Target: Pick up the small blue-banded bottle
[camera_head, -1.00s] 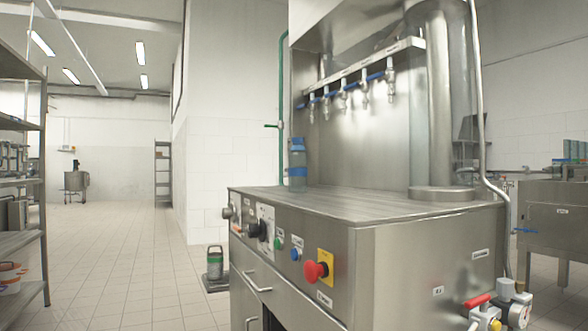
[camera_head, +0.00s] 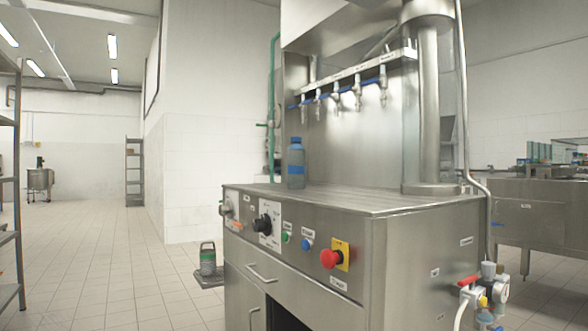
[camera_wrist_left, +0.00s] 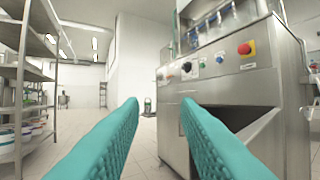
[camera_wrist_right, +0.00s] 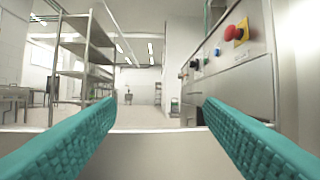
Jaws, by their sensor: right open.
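The small blue-banded bottle (camera_head: 296,163) stands upright on the steel top of the filling machine (camera_head: 335,199), near its far left corner. Neither gripper shows in the head view. My left gripper (camera_wrist_left: 158,104) shows teal fingers held apart in its wrist view, with nothing between them and the machine's front ahead to the right. My right gripper (camera_wrist_right: 157,103) is also open and empty in its wrist view, with the machine's front along the right side. The bottle is not clearly seen in either wrist view.
A red emergency button (camera_head: 332,259) and knobs stick out of the machine's front. A row of taps (camera_head: 337,97) hangs above its top. A valve with a gauge (camera_head: 484,296) juts out at the right. A shelf rack (camera_wrist_left: 30,75) stands left.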

